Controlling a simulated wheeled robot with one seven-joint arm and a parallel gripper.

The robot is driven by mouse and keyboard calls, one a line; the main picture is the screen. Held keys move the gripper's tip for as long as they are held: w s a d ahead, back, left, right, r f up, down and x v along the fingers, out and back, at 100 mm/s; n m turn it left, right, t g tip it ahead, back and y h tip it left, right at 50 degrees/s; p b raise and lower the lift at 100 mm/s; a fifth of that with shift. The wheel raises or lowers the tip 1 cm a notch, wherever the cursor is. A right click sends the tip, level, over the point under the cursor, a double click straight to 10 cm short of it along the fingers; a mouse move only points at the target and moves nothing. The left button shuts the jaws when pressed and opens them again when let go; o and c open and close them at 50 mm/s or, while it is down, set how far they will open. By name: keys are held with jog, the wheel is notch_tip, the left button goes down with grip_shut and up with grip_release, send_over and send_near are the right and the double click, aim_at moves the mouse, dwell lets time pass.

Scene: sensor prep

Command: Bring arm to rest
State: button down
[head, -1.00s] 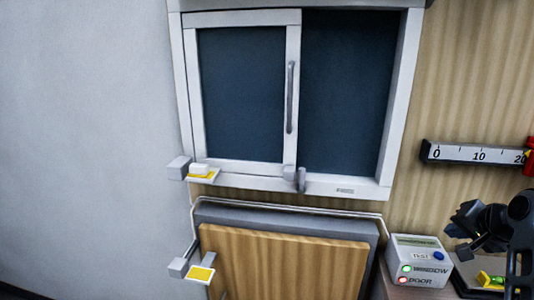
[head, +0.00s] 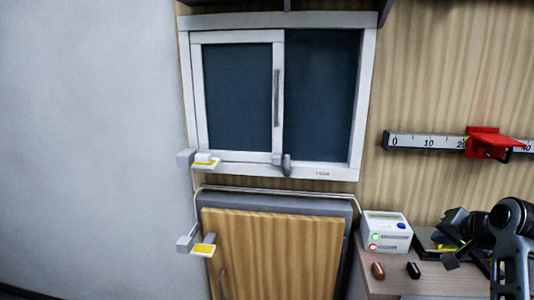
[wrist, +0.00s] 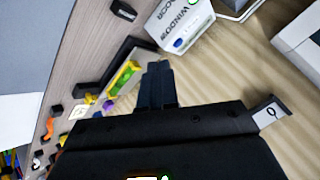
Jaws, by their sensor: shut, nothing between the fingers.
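My gripper (head: 450,260) is at the lower right in the head view, above the bench beside the white test box (head: 386,231). In the wrist view my gripper's dark fingers (wrist: 157,82) are together, with nothing between them. The fingers are over or near the dark tray holding a yellow-green level (wrist: 124,77); the exact gap cannot be told. My arm (head: 511,232) is bent at the right edge, with a dark joint on top. The test box also shows in the wrist view (wrist: 180,25), with "WINDOW" and "DOOR" lettering.
A ruler rail (head: 425,142) with a red slider (head: 482,141) is on the wall. The window (head: 277,98) and wooden door (head: 270,255) are left. The box shows green and red lights.

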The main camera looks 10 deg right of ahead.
jog(key=s+a+f, duration=0.1)
jog(key=s+f, duration=0.1)
jog(key=f, duration=0.1)
jog(key=s+a+f+n, duration=0.1)
jog(key=s+a+f, duration=0.1)
jog(key=s+f, duration=0.1)
jog(key=s+a+f+n+h, duration=0.1)
jog(key=s+a+f, duration=0.1)
jog(key=s+f, duration=0.1)
jog(key=shift+s+f+t, duration=0.25)
jog(key=shift+f+t, duration=0.15)
jog(key=shift+f, duration=0.25)
jog(key=s+a+f+n+t, duration=0.1)
jog(key=s+a+f+n, duration=0.1)
jog(key=s+a, duration=0.3)
jog(key=s+a+f+n+t, duration=0.1)
jog(key=s+a+f+n, duration=0.15)
jog(key=s, duration=0.55)
jog(key=s+a+r+n+t+y, duration=0.1)
jog(key=s+a+r, duration=0.3)
jog(key=s, duration=0.3)
jog(key=s+a+r+n+t+y, duration=0.1)
jog(key=s+a+r, duration=0.3)
jog(key=s, duration=0.4)
jog(key=s+a+r+n+t, duration=0.1)
jog(key=s+a+r, duration=0.3)
jog(key=s, duration=0.4)
jog(key=shift+s+a+r+n+y, duration=0.15)
jog(key=shift+a+n+y, duration=0.25)
jog(key=shift+n, duration=0.35)
